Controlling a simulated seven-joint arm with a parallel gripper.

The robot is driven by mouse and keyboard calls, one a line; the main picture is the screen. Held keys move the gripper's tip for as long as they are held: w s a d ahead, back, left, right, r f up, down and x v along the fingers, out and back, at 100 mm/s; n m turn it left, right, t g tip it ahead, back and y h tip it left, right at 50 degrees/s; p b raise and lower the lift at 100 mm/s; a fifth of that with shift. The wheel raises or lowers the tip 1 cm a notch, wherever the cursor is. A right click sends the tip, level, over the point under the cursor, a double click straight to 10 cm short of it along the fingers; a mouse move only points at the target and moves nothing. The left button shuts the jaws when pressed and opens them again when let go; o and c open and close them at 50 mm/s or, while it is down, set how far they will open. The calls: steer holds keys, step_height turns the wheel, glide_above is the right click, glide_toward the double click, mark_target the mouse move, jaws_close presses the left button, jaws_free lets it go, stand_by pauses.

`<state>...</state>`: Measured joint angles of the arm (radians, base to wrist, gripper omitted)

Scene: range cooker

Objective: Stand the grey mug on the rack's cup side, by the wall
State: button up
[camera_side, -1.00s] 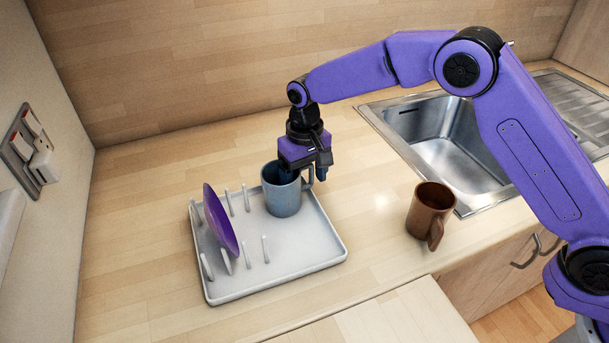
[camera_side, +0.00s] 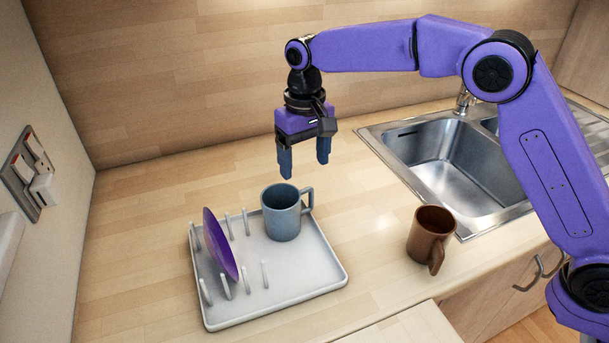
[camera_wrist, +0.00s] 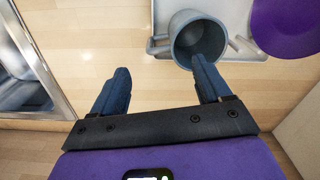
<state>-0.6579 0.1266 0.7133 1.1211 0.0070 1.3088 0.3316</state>
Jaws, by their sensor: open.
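The grey mug (camera_side: 281,213) stands upright on the rack (camera_side: 300,287), on its peg-free side towards the back wall, with its handle pointing right. My gripper (camera_side: 304,166) is above the mug, open and empty, with clear space between the fingertips and the rim. In the wrist view the mug (camera_wrist: 198,42) is seen from above, its mouth open, just beyond the right finger of my gripper (camera_wrist: 163,82). That finger overlaps the mug's near rim in the picture.
A purple plate (camera_side: 220,243) stands between pegs on the rack's left side; it also shows in the wrist view (camera_wrist: 288,25). A brown mug (camera_side: 430,236) stands on the counter right of the rack, by the sink (camera_side: 445,160). The counter (camera_side: 150,190) left of the rack is clear.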

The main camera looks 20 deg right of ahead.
steer(key=shift+r, duration=0.65)
steer(key=s+d+f+n, duration=0.1)
steer(key=s+d+n, duration=0.4)
steer(key=s+d, duration=0.8)
steer(key=s+d+f+n, duration=0.1)
steer(key=s+d+n, duration=0.4)
steer(key=s+d, duration=0.9)
steer(key=s, duration=0.8)
steer(key=shift+s, duration=0.15)
